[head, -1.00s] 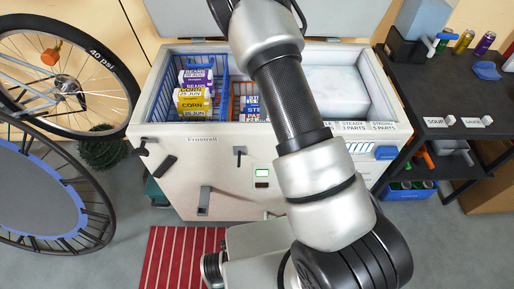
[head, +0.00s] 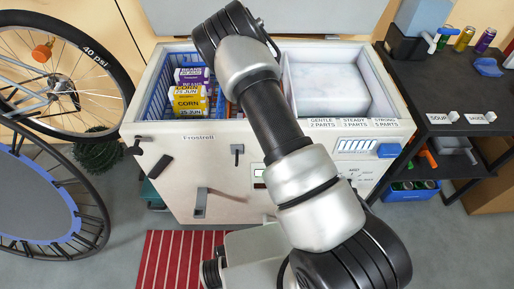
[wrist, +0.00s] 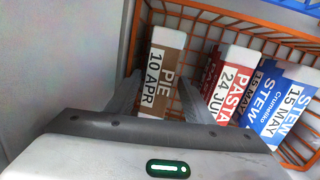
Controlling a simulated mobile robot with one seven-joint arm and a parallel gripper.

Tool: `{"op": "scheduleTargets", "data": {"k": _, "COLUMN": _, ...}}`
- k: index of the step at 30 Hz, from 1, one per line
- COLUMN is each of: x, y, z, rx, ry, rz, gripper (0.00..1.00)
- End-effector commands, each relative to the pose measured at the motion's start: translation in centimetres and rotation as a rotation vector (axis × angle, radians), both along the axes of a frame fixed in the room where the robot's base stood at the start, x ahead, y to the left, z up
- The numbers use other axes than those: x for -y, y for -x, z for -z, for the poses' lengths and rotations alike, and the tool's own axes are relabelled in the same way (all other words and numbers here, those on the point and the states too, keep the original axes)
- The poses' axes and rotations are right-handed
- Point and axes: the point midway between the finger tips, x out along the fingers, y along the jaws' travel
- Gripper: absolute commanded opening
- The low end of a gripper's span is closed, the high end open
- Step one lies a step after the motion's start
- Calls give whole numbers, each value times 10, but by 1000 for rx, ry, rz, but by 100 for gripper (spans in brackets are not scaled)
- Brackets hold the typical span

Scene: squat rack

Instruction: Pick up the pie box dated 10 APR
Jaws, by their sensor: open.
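The pie box (wrist: 162,70), brown and white and labelled PIE 10 APR, stands in an orange wire basket (wrist: 228,22) in the wrist view. My gripper (wrist: 159,88) is open, with one blurred grey finger on each side of the pie box. I cannot tell whether the fingers touch it. The box's lower end is hidden behind my gripper body. In the head view my arm reaches down into the chest freezer (head: 205,180) and hides the pie box and most of the orange basket.
A red pasta box (wrist: 232,85) dated 24 JUN and blue stew boxes (wrist: 282,105) stand right of the pie box. A pale wall (wrist: 75,50) lies close on the left. A blue basket (head: 160,92) holds beans and corn boxes. The freezer's right compartment (head: 325,85) looks clear of boxes.

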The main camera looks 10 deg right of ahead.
Motion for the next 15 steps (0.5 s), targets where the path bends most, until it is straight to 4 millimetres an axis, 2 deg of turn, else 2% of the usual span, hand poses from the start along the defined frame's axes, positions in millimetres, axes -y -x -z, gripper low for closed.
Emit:
{"op": "scheduleTargets", "data": {"k": 2, "x": -1, "y": 1, "z": 6, "rx": 0, "ry": 1, "rz": 0, "gripper": 47}}
{"op": "scheduleTargets", "data": {"k": 8, "x": -1, "y": 0, "z": 5, "rx": 1, "ry": 0, "rz": -1, "gripper": 47}}
{"op": "scheduleTargets", "data": {"k": 15, "x": -1, "y": 0, "z": 6, "rx": 1, "ry": 0, "rz": -1, "gripper": 7}}
